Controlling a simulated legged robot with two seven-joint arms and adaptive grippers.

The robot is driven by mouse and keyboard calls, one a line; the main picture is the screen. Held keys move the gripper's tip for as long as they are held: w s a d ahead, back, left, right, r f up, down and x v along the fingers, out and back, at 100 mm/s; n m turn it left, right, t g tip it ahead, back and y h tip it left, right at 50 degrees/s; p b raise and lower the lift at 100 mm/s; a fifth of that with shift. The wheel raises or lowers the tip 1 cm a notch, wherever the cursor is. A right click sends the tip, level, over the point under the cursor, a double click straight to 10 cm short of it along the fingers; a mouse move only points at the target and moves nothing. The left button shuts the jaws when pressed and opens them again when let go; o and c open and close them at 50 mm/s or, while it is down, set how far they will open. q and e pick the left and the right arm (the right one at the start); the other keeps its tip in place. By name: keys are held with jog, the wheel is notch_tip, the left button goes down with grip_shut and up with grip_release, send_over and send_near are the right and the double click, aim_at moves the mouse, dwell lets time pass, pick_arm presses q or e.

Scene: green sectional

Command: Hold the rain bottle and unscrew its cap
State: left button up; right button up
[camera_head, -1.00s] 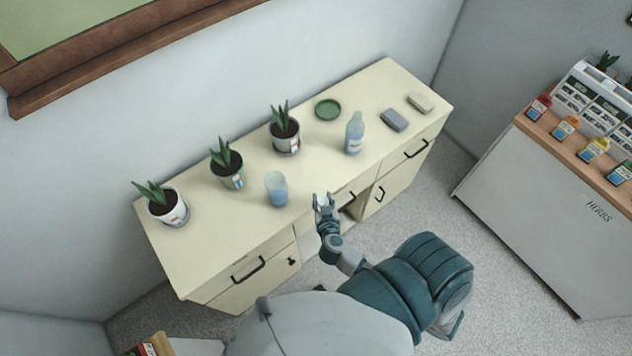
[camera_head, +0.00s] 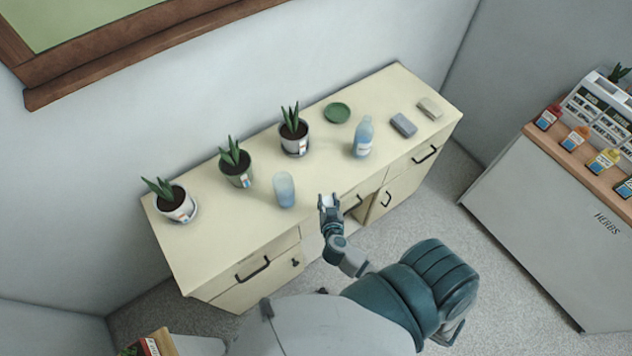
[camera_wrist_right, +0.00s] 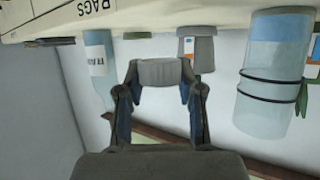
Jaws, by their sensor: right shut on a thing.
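The rain bottle (camera_head: 362,140), pale blue with a white label, stands upright on the cream cabinet top, right of its middle. It also shows in the right wrist view (camera_wrist_right: 97,62), where the picture is upside down. My right gripper (camera_head: 328,201) is at the cabinet's front edge, apart from the bottle, to its lower left. It is shut on a small pale grey piece (camera_wrist_right: 160,73) that looks like a cap. Whether the bottle's neck is bare is too small to tell. My left gripper is out of view.
A blue-filled glass (camera_head: 284,190) stands close left of my right gripper. Several potted plants (camera_head: 236,168) line the back of the cabinet top (camera_head: 235,225). A green dish (camera_head: 337,112) and two small blocks (camera_head: 404,125) lie near the bottle. A herbs counter (camera_head: 545,215) stands at right.

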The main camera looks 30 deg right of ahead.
send_over(315, 185)
jog(key=s, duration=0.2)
jog(key=shift+a+f, duration=0.25)
jog(key=shift+f, duration=0.15)
jog(key=shift+w+d+f, duration=0.1)
jog(key=shift+w+d, duration=0.1)
jog(key=shift+x, duration=1)
notch_tip(315, 185, down, 2)
jog(key=shift+f, duration=0.2)
jog(key=shift+a+f, duration=0.1)
jog(key=shift+a, duration=0.3)
jog(key=shift+f, duration=0.2)
jog(key=o, duration=0.7)
jog(key=shift+d, duration=0.15)
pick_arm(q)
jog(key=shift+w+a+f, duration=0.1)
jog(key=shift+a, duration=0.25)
pick_arm(e)
jog(key=shift+o, duration=0.2)
jog(key=shift+d+f, duration=0.1)
